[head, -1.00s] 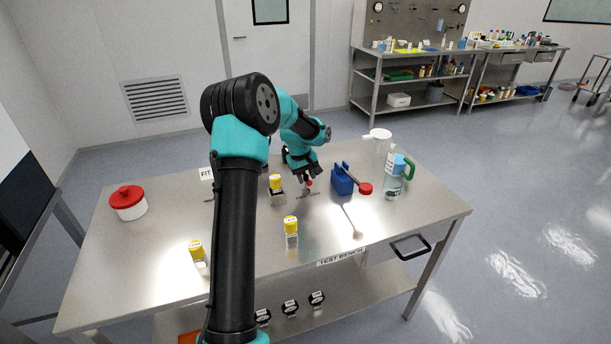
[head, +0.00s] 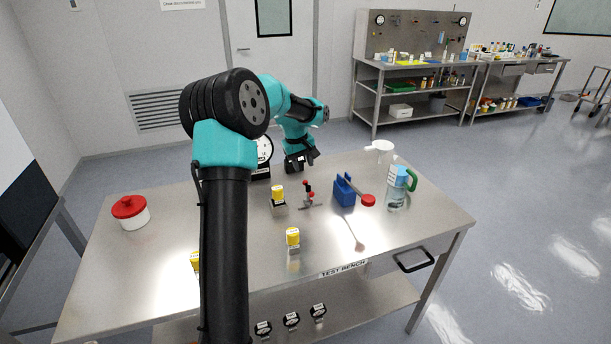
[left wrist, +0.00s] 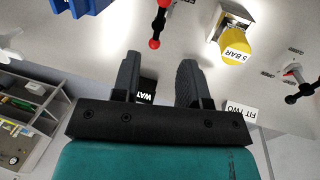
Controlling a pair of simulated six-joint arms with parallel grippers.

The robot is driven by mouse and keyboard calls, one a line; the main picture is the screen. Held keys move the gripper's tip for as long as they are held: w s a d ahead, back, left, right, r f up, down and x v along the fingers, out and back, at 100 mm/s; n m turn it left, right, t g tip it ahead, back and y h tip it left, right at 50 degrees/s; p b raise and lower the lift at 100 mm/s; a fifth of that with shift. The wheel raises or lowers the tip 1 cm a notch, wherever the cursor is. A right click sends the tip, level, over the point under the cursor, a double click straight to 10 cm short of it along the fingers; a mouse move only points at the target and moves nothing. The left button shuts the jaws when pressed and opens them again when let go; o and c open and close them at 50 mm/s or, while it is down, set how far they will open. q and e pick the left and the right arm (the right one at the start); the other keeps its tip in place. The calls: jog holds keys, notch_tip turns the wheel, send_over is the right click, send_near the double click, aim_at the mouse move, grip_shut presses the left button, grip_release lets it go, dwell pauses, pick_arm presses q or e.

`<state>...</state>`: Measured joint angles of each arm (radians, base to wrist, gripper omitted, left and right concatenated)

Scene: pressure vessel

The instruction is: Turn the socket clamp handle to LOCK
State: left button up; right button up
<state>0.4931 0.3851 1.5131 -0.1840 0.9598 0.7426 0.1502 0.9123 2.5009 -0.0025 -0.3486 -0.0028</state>
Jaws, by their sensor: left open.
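A small clamp (head: 308,197) with red tips stands on the test bench, its dark handle raised upright. In the left wrist view its black handle with a red ball end (left wrist: 155,43) lies just beyond my fingertips. A second dark handle with a red part (left wrist: 292,84) shows at the right of that view, near a FIT TWO label. I cannot read a LOCK mark. My left gripper (head: 300,164) is open and empty, above and behind the clamp and apart from it. It also shows in the wrist view (left wrist: 160,62). My right gripper is not in view.
Yellow-capped blocks (head: 278,193) (head: 292,238) stand near the clamp. A jug (head: 397,188) with a green handle, a red-lidded pot (head: 131,212) and a gauge (head: 264,150) are also on the bench. The front centre-right is clear.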

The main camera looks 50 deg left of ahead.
pick_arm(q)
notch_tip(320, 180, up, 7)
jog(key=s, duration=0.1)
jog(key=shift+s+a, duration=0.15)
jog(key=shift+a, duration=0.1)
dwell(0.3)
